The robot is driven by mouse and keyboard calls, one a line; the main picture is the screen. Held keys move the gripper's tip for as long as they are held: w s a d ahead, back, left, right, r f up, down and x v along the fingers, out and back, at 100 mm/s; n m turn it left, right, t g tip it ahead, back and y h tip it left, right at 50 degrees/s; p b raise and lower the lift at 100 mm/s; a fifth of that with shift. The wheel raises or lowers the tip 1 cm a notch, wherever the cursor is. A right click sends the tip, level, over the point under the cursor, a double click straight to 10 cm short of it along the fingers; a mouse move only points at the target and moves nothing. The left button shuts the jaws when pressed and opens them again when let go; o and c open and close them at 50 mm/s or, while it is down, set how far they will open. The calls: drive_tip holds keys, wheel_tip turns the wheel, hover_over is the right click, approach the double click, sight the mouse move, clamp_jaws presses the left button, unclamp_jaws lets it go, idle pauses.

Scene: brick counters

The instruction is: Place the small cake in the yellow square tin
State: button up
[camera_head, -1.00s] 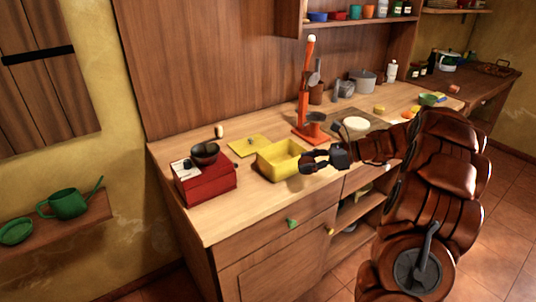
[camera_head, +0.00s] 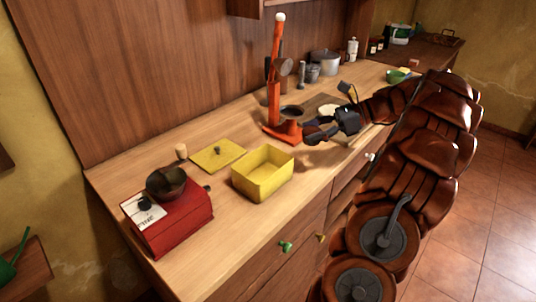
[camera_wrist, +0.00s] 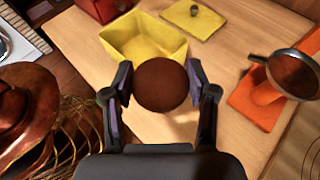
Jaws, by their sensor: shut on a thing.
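The small cake (camera_wrist: 161,85) is a round brown piece held between the two fingers of my gripper (camera_wrist: 160,88) in the wrist view. My gripper (camera_head: 320,133) shows in the head view above the counter, to the right of the tin; the cake is hard to make out there. The yellow square tin (camera_head: 262,182) stands open on the counter, and its inside looks empty. In the wrist view the tin (camera_wrist: 143,45) lies just beyond the cake, which hides part of its near side.
A yellow lid (camera_head: 218,155) lies flat behind the tin. A red grinder box (camera_head: 170,222) stands to its left. A tall orange press (camera_head: 280,115) stands behind and right of the tin, close to my gripper. Bare counter lies in front of the tin.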

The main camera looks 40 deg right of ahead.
drive_tip(key=shift+s+a+p+x, duration=0.2)
drive_tip(key=shift+p+x, duration=0.2)
drive_tip(key=shift+x, duration=2.6)
drive_tip(key=shift+s+a+p+x, duration=0.15)
drive_tip(key=shift+p+x, duration=0.25)
drive_tip(key=shift+x, duration=2.6)
drive_tip(key=shift+d+f, duration=0.1)
drive_tip(key=shift+f, duration=0.45)
drive_tip(key=o, duration=1.2)
drive_tip(key=shift+c, duration=0.2)
drive_tip(key=shift+r, duration=0.1)
drive_tip(key=shift+s+d+r, duration=0.1)
drive_tip(key=shift+d+r, duration=0.05)
drive_tip(key=shift+r, duration=0.4)
drive_tip(key=b+v, duration=0.1)
drive_tip(key=v, duration=1)
drive_tip(key=shift+s+d+r, duration=0.15)
drive_tip(key=shift+s+d, duration=0.05)
drive_tip(key=shift+d, duration=0.05)
